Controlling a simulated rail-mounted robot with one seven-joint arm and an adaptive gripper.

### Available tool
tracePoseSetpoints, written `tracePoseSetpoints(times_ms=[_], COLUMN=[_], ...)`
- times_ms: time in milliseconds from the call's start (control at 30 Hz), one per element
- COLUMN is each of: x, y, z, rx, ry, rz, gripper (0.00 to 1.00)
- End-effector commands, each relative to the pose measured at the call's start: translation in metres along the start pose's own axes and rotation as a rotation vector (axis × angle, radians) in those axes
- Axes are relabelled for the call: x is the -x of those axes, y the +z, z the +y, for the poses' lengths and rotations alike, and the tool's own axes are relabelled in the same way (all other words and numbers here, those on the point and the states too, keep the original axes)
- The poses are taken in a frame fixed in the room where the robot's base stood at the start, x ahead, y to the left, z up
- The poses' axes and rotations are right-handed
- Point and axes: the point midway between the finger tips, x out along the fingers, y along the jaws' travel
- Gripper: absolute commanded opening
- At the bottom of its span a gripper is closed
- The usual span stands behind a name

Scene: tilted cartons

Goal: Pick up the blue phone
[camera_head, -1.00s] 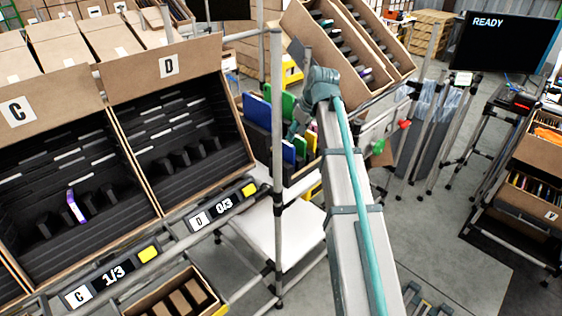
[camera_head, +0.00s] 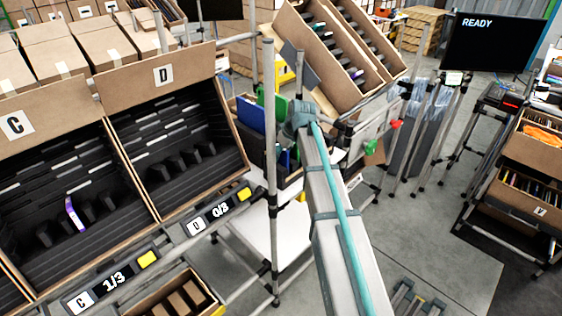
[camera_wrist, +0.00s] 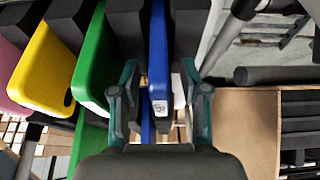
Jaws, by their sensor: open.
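The blue phone (camera_wrist: 158,45) stands on edge between black dividers in the wrist view, with a small pale label near its lower end. My gripper (camera_wrist: 159,72) is open, with one teal finger on each side of the blue phone. I cannot tell whether either finger touches it.
Green (camera_wrist: 94,60), yellow (camera_wrist: 45,65) and pink (camera_wrist: 18,90) phones stand left of the blue one. A black divider (camera_wrist: 190,25) is close on its right. A cardboard edge (camera_wrist: 247,125) lies further right. A metal post (camera_head: 270,160) stands left of my arm.

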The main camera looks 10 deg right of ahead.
Motion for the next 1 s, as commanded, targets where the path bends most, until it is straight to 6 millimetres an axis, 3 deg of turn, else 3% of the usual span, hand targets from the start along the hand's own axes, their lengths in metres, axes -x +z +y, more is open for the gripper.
tracePoseSetpoints(times_ms=[333, 600, 1000], x=[-0.0055, -0.0054, -0.0048], y=[0.0001, 0.0001, -0.0003], z=[-0.0001, -0.0002, -0.0001], rx=[0.0, 0.0, 0.0], ry=[0.0, 0.0, 0.0], rz=[0.0, 0.0, 0.001], gripper=[0.43, 0.0, 0.0])
